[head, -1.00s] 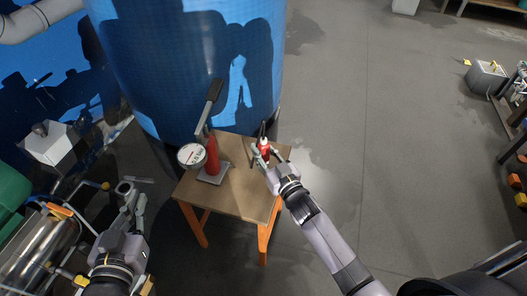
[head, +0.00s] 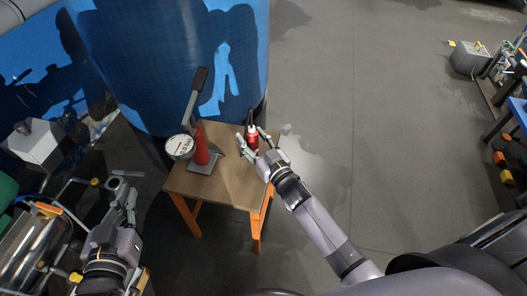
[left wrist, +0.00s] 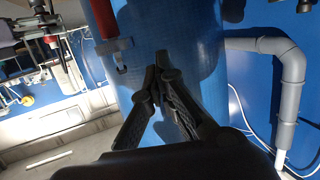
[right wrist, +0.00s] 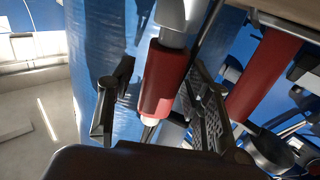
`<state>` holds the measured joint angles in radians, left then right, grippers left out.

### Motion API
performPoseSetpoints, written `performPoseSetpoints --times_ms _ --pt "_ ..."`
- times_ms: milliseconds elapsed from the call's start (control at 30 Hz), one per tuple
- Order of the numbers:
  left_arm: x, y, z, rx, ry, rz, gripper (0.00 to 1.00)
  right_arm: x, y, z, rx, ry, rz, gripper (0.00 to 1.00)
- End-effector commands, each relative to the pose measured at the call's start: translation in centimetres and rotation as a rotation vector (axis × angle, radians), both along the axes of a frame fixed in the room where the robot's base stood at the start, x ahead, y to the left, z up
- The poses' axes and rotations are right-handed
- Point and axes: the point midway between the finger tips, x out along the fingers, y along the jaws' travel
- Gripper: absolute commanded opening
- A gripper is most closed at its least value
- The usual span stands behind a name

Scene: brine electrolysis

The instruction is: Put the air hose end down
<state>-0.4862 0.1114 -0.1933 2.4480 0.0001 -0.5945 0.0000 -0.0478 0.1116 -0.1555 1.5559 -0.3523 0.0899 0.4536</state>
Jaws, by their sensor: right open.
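A small red piece with a white collar (head: 252,135) stands upright near the right edge of the small wooden table (head: 225,185). It may be the air hose end; I cannot tell for sure. It also shows in the right wrist view as a red cylinder (right wrist: 164,80) between the spread fingers. My right gripper (head: 255,140) is open around it, with gaps on both sides. My left gripper (head: 124,188) is at the left, away from the table. In the left wrist view its fingertips (left wrist: 162,70) meet, with nothing seen between them.
A hand pump with a red body (head: 201,150), black lever and white gauge (head: 180,146) stands on the table's left side. A large blue tank (head: 170,60) rises behind the table. Metal piping equipment (head: 40,240) is at the lower left.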

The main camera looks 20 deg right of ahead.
Motion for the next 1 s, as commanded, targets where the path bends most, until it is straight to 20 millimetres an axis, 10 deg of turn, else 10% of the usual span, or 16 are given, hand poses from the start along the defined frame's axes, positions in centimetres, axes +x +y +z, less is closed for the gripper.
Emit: performPoseSetpoints --times_ms 600,1000 --pt "-6.5 3.0 -8.5 0.128 0.546 0.039 0.00 -10.5 -2.1 -0.1 0.000 0.004 -0.001 0.46" --pt "-7.6 3.4 -9.3 0.141 0.604 0.042 0.00 -12.2 -3.0 0.8 -0.044 0.187 -0.089 0.46"
